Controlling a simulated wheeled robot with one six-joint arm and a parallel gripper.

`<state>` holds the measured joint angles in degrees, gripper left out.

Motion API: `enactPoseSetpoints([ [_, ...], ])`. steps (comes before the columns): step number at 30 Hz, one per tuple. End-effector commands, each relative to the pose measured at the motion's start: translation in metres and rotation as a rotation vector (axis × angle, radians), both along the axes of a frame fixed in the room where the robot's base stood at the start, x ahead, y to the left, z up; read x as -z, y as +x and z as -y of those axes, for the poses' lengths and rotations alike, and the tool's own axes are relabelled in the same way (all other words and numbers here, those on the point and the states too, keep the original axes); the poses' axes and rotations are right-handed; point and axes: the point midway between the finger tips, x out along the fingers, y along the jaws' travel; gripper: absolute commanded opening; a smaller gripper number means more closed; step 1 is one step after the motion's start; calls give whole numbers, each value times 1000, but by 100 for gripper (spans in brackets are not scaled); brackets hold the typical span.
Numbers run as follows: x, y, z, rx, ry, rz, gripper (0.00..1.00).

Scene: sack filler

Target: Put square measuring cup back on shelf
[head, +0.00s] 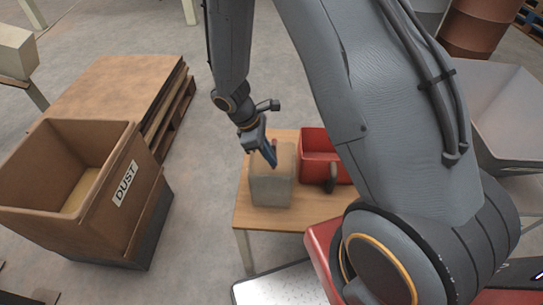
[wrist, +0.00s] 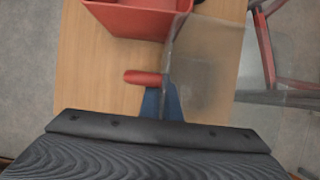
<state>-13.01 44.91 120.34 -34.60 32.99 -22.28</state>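The square measuring cup (head: 272,187), a see-through greyish box, stands on a small wooden table (head: 244,216). In the wrist view its clear wall (wrist: 210,65) is on the right, with a short red handle (wrist: 145,77) at its left side. My gripper (head: 270,152) reaches down at the cup's upper edge. In the wrist view its blue fingers (wrist: 163,102) are right beside the handle, overlapping the clear wall. The gap between the fingers is not clear, and I cannot tell whether they grip the handle. No shelf can be clearly identified.
A red open box (head: 314,142) stands beside the cup, and also shows in the wrist view (wrist: 135,20). A brown bin marked DUST (head: 125,180) and a pallet stack (head: 115,85) are at left. Grey floor lies between the bin and table.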

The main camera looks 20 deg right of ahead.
Motion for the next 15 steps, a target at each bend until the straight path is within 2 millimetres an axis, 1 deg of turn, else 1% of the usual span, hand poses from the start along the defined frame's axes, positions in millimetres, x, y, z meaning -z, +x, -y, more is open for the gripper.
enactPoseSetpoints([
  [3,1,0,0,0,1,0,0],
  [4,1,0,0,0,1,0,8],
  [6,1,0,0,0,1,0,20],
  [7,1,0,0,0,1,0,22],
  [15,0,0,0,0,1,0,22],
])
